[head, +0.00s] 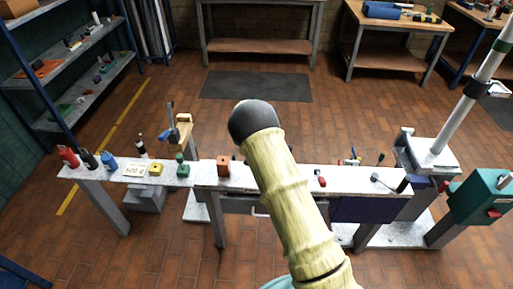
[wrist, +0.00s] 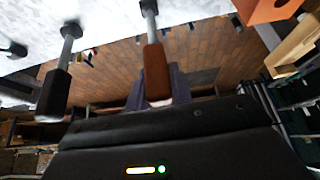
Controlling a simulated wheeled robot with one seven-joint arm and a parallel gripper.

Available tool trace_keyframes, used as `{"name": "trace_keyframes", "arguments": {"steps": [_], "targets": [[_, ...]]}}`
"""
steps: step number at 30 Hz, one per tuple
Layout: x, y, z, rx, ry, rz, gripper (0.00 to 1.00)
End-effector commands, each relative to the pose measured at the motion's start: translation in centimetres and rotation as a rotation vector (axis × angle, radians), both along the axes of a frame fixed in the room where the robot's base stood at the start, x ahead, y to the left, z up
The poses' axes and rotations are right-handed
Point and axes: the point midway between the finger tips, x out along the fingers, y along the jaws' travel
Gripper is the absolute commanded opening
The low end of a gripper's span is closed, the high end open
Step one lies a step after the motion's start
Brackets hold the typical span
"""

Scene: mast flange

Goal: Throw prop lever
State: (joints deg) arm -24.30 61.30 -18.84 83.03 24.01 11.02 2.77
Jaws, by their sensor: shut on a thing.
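In the wrist view a lever with a metal rod and a brown handle (wrist: 156,70) comes off the pale bench surface. My gripper (wrist: 160,97) is shut on the end of this brown handle, with its fingers on either side. A second lever with a black handle (wrist: 54,92) stands to the left, apart from the gripper. No label shows which of them is the prop lever. In the head view my beige arm with its dark joint covers the middle of the bench, and my gripper and these two levers are hidden behind it.
The bench (head: 208,179) carries bottles and small parts at its left and an orange block (head: 223,167). A grey mast (head: 468,97) rises at the right, near a teal box (head: 474,205). Shelves (head: 75,55) line the left wall. Floor behind the bench is clear around a dark mat (head: 255,86).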

Motion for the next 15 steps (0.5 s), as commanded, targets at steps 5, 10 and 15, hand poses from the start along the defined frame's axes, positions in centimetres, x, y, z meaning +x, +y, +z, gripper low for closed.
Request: {"name": "trace_keyframes", "arguments": {"steps": [5, 10, 15], "targets": [[0.06, -0.1, -0.04, -0.001, -0.002, 0.0, 0.32], [0.06, -0.16, 0.0, 0.0, -0.002, -0.002, 0.44], [0.05, -0.23, 0.04, 0.0, -0.002, -0.003, 0.44]]}}
